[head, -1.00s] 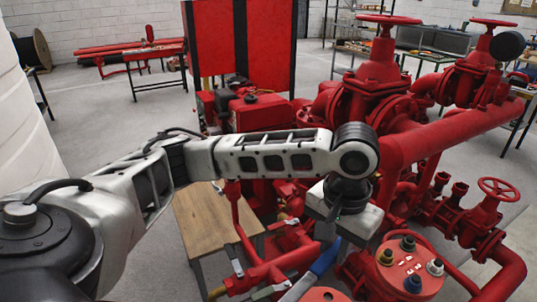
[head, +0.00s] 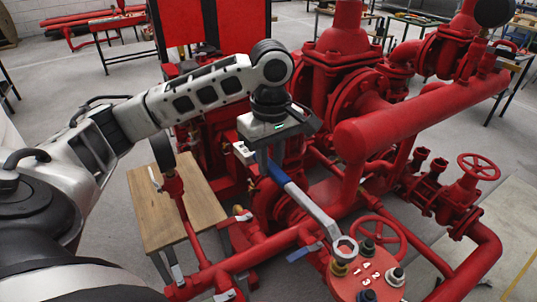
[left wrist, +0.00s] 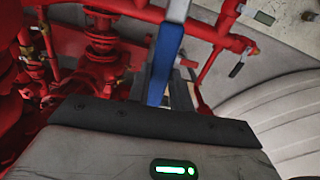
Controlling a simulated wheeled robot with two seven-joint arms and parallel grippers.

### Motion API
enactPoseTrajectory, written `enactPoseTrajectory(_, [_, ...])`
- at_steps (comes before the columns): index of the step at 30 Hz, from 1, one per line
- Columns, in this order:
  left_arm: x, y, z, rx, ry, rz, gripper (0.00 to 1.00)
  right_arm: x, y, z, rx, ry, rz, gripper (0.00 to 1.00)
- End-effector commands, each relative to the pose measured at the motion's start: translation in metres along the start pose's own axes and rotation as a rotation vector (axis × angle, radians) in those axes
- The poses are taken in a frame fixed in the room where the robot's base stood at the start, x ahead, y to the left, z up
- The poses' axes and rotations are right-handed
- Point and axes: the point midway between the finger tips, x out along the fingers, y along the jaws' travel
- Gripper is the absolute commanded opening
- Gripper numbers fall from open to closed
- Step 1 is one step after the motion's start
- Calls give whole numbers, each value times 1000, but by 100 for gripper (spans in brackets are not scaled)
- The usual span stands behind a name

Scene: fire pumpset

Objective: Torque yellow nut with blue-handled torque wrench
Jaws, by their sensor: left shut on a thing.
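My left gripper (head: 264,163) points down and is shut on the blue handle of the torque wrench (head: 309,203). I cannot tell whether the ring touches the nut. The nut sits at the left of a numbered red flange (head: 346,289), with dark green, silver and blue nuts around it. My right gripper is not in view.
Red pipes and a handwheel (head: 379,236) stand close behind the flange. A large red pipe (head: 420,115) runs across the right. A wooden table (head: 160,212) stands left of the pumpset. Small lever valves line the lower pipes. Grey floor is open at the left.

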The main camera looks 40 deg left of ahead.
Motion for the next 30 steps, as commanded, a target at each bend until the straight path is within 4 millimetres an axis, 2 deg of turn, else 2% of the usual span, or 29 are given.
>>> enactPoseTrajectory(4, [-3, -2, -8, -88, 1, 3, 0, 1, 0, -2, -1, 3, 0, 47])
enactPoseTrajectory(14, [-3, -1, -6, -88, -1, 3, 0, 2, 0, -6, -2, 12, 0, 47])
enactPoseTrajectory(30, [36, -2, -6, -87, 0, 1, 0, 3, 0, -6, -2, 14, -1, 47])
